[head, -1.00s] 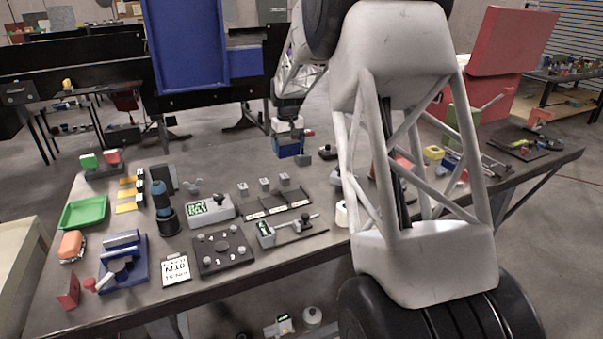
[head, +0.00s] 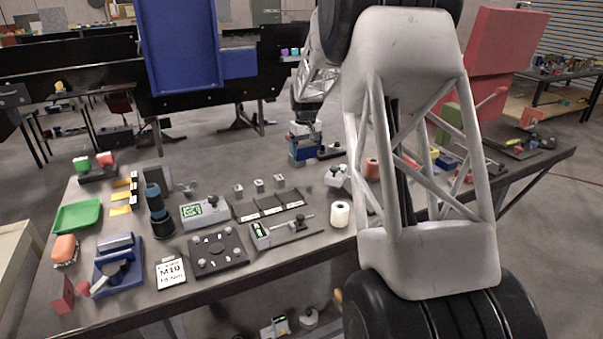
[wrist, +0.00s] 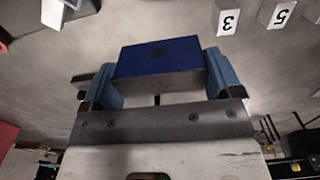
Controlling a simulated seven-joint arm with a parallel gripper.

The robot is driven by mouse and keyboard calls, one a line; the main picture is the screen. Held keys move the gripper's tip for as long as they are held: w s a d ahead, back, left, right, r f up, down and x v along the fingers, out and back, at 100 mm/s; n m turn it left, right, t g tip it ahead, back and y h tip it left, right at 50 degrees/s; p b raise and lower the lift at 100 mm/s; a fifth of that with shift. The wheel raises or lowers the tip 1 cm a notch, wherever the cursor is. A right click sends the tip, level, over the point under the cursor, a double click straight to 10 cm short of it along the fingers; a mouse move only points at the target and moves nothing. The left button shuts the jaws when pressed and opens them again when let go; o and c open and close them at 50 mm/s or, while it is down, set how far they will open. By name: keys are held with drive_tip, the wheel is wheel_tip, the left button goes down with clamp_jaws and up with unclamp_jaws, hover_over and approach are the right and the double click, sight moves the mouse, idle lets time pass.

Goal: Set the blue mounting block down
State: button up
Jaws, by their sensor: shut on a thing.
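The blue mounting block (wrist: 160,62) sits between the two blue fingers of my gripper (wrist: 162,80) in the wrist view, with a finger against each side. A dark round hole shows on its top face. In the head view the block (head: 302,150) is at the far side of the grey workbench (head: 330,200), under my gripper (head: 305,140). Whether its underside touches the bench cannot be told. My gripper is shut on it.
Small numbered blocks (head: 259,184) stand left of it, behind a dark slotted plate (head: 272,206). A dark device with a knob (head: 330,151) lies close to its right. A white roll (head: 340,214) stands nearer the front edge.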

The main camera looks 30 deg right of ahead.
sight(305, 158)
drive_tip(key=shift+f, duration=2.1)
drive_tip(key=shift+f, duration=2.5)
drive_tip(key=shift+f, duration=0.15)
drive_tip(key=o, duration=0.9)
wheel_tip(305, 158, up, 12)
drive_tip(key=shift+r, duration=0.15)
